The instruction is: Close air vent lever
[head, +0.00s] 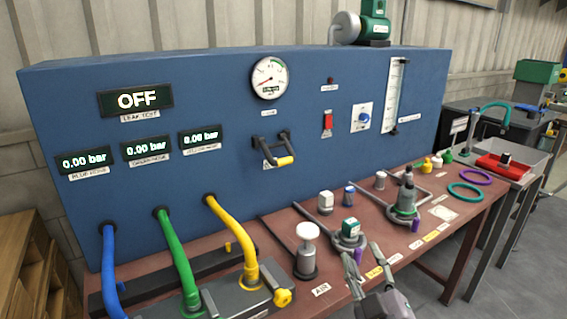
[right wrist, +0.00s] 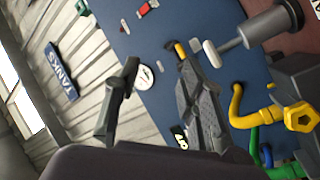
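A dark lever with a yellow grip (head: 279,161) sticks out from the middle of the blue panel (head: 220,110); its label is too small to read. A white-topped knob (head: 307,231) on a dark base stands on the bench near an "AIR" label (head: 321,290). I cannot tell which of them is the air vent lever. My right gripper (head: 362,254) is open and empty, right of the white knob and apart from it. In the right wrist view its fingers (right wrist: 156,56) are spread, and the yellow grip (right wrist: 181,49) shows beyond one fingertip. My left gripper is not in view.
Blue (head: 109,265), green (head: 175,250) and yellow (head: 232,232) hoses run from the panel at the left. A green-topped fitting (head: 350,228) and a grey-green fitting (head: 405,195) stand near my right gripper. Purple (head: 475,177) and teal (head: 465,192) rings lie at the bench's right.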

